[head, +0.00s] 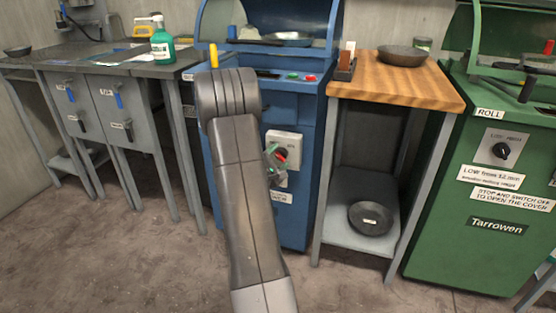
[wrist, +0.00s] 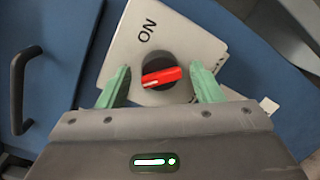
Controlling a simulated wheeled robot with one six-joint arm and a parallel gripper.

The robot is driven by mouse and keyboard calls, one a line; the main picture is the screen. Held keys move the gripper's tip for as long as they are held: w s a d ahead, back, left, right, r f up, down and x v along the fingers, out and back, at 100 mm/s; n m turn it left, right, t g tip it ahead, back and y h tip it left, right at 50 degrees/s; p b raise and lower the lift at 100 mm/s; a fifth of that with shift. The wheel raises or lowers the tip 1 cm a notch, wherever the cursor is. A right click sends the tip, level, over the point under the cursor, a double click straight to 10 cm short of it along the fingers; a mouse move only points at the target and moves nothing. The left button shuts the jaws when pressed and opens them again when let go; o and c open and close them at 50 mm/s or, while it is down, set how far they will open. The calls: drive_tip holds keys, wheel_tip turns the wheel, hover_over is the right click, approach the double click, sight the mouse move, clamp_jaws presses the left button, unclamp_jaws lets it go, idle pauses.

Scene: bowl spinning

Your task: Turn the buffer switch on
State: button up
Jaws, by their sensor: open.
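The buffer switch is a red knob (wrist: 162,77) on a black round base, set on a light plate (wrist: 190,35) on the front of the blue machine (head: 302,115). The plate has "ON" lettering, seen turned in the wrist view. The red knob lies nearly level there, slightly tilted. My gripper (wrist: 160,69) is open, with one green finger on each side of the knob. Gaps show between the fingers and the knob. In the head view my gripper (head: 275,160) is in front of the plate and my arm hides part of the machine.
A black handle (wrist: 18,90) is on the blue panel at left in the wrist view. A wooden-topped table (head: 400,85) with pans stands right of the machine, then a green machine (head: 470,235). A grey bench (head: 130,68) stands left. Floor in front is clear.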

drive_tip(key=c, duration=0.9)
drive_tip(key=shift+c, duration=0.2)
